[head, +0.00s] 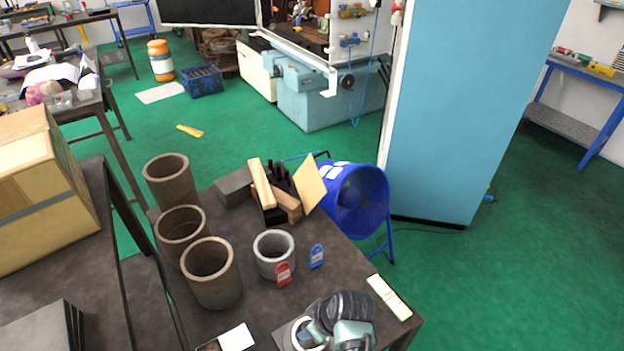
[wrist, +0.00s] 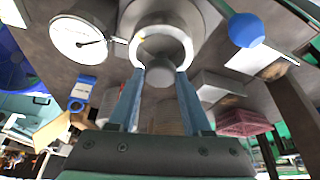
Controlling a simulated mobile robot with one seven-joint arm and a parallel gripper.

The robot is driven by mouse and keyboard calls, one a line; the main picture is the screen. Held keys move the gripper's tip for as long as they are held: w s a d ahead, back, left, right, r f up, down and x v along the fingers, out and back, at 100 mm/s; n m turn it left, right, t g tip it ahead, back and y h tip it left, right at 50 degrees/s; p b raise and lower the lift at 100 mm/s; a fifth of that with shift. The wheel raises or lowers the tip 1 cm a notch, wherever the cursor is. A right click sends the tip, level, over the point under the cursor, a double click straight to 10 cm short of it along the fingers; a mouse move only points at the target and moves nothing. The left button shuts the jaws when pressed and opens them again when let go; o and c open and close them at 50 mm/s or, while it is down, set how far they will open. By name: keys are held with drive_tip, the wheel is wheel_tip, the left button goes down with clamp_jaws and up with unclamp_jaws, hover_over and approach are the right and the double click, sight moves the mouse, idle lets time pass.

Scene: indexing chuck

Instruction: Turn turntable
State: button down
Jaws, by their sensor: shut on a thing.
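In the wrist view the turntable (wrist: 186,48) shows as a pale grey metal ring with a round hub, at the top middle. My gripper (wrist: 160,71) has its two blue-grey fingers at the lower part of this ring, one on each side, and is shut on it. A lever with a blue ball knob (wrist: 246,30) stands to the right of the ring, and a white dial (wrist: 80,40) with a dark pointer is to the left. In the head view my arm hides most of the device at the table's front edge; only part of its grey base (head: 283,335) shows.
On the dark table (head: 335,270) stand several brown pots (head: 212,285), a grey pot (head: 273,265), a red tag (head: 283,273), a blue tag (head: 317,256) and a block of tools (head: 275,205). A blue fan (head: 360,205) stands behind. A pale strip (head: 390,297) lies at the right edge.

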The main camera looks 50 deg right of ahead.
idle(0.4)
drive_tip(key=shift+c, duration=1.7)
unclamp_jaws()
drive_tip(key=v, duration=1.3)
drive_tip(key=shift+b, duration=0.4)
drive_tip(key=shift+w+d, duration=0.1)
